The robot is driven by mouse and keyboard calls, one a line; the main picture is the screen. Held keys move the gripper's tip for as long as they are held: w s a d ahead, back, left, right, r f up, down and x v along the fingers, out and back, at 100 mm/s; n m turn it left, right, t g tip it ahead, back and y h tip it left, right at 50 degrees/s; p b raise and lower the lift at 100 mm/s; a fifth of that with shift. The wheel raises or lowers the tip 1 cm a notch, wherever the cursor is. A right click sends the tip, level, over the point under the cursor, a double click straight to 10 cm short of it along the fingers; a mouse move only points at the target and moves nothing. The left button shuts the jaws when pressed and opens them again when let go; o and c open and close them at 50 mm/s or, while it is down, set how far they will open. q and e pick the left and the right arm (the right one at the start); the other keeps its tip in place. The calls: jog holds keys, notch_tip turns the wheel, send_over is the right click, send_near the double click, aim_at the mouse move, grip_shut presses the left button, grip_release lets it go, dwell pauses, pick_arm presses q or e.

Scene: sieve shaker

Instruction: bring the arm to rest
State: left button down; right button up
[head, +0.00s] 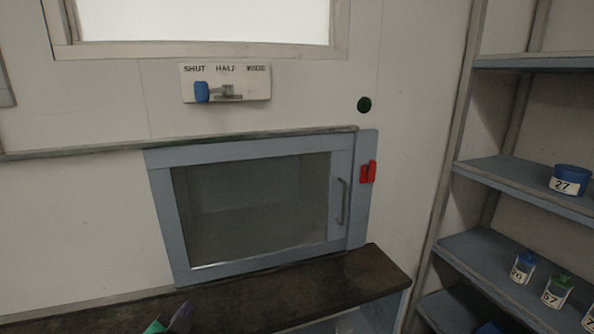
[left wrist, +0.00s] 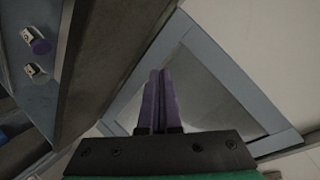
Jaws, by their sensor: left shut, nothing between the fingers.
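My left gripper (head: 181,318) shows only at the bottom edge of the head view, as a purple finger part and a bit of green. It is in front of the dark worktop (head: 330,277), low and left of centre. In the left wrist view its two purple fingers (left wrist: 160,85) lie side by side, shut with nothing between them. Behind them the wrist view shows a blue-grey framed pane. The rest of the left arm is hidden below the head view. My right gripper is in neither view.
A closed glass-fronted cabinet (head: 162,208) with a bar handle (head: 342,202) stands behind the worktop. A red latch (head: 368,172) is right of it. Above are a blue-knobbed slider (head: 201,92) at SHUT and a dark green button (head: 364,105). Shelves (head: 500,172) with labelled jars stand right.

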pick_arm(q)
jog(key=s+d+f+n+g+h, duration=0.1)
jog(key=s+f+n+g, duration=0.3)
jog(key=s+f, duration=0.5)
jog(key=s+f+n+g+h, duration=0.1)
jog(key=s+f+n+g, duration=0.1)
jog(key=s+f+g, duration=0.7)
jog(key=s+f+t+b, duration=0.1)
jog(key=s+f+b, duration=0.15)
jog(key=f, duration=0.95)
jog(key=s+f+t+b, duration=0.1)
jog(key=f+b, duration=0.2)
jog(key=f, duration=0.9)
jog(key=s+a+f+m+g+b, duration=0.1)
jog(key=s+a+f+b, duration=0.2)
jog(key=s+f, duration=1.4)
notch_tip(320, 180, down, 3)
jog(key=shift+r+b, duration=0.1)
jog(key=shift+b, duration=0.25)
jog(key=shift+s, duration=0.1)
